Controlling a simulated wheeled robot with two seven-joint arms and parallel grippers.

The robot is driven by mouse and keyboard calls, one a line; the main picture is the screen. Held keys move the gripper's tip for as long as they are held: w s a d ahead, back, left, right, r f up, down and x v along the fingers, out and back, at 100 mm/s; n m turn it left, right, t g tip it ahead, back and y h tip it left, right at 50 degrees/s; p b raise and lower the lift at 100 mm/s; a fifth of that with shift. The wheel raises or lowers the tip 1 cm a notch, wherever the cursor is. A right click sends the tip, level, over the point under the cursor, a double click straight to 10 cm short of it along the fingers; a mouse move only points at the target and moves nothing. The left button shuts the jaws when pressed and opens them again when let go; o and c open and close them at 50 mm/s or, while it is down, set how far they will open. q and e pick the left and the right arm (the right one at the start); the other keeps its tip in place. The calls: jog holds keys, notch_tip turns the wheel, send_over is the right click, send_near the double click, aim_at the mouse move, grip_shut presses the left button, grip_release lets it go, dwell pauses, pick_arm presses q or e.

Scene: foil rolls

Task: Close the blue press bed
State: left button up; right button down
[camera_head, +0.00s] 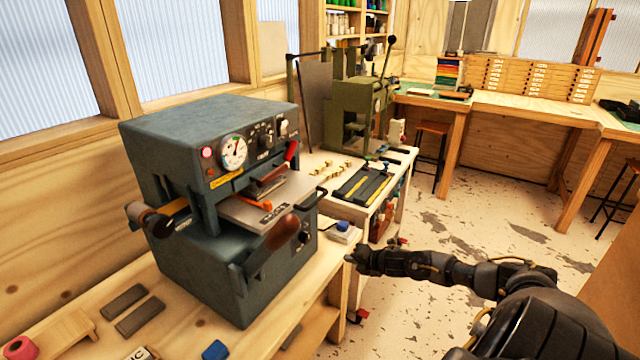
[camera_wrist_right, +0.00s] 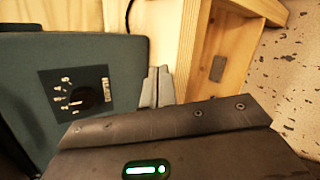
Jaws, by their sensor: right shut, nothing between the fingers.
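The blue-grey press (camera_head: 210,150) stands on the wooden bench at left in the head view. Its flat metal bed (camera_head: 270,208) sticks out of the front opening, with a dark handle (camera_head: 311,197) at its outer end. My right gripper (camera_head: 352,258) is shut and empty, to the right of the press and lower than the bed, apart from the handle. In the right wrist view the closed fingertips (camera_wrist_right: 157,84) show beside the press's dial panel (camera_wrist_right: 80,93). The bed is not clearly seen there. My left gripper is not in view.
A small blue-topped block (camera_head: 343,227) sits on the bench close to my right gripper. A green hand press (camera_head: 360,105) and a tray of tools (camera_head: 362,185) stand on the table behind. Open floor (camera_head: 400,310) lies to the right of the bench.

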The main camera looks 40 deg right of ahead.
notch_tip(320, 180, up, 19)
jog(key=w+a+n+y+p, duration=0.2)
jog(key=n, duration=0.6)
jog(key=n+y+p, duration=0.1)
jog(key=n+p, duration=0.1)
jog(key=n, duration=0.6)
send_near(310, 193)
jog(key=p+x, duration=0.4)
jog(key=x, duration=0.1)
jog(key=shift+r, duration=0.2)
jog(key=shift+x, duration=0.8)
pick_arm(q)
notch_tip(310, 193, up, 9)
pick_arm(e)
jog(key=shift+s+d+f, duration=0.1)
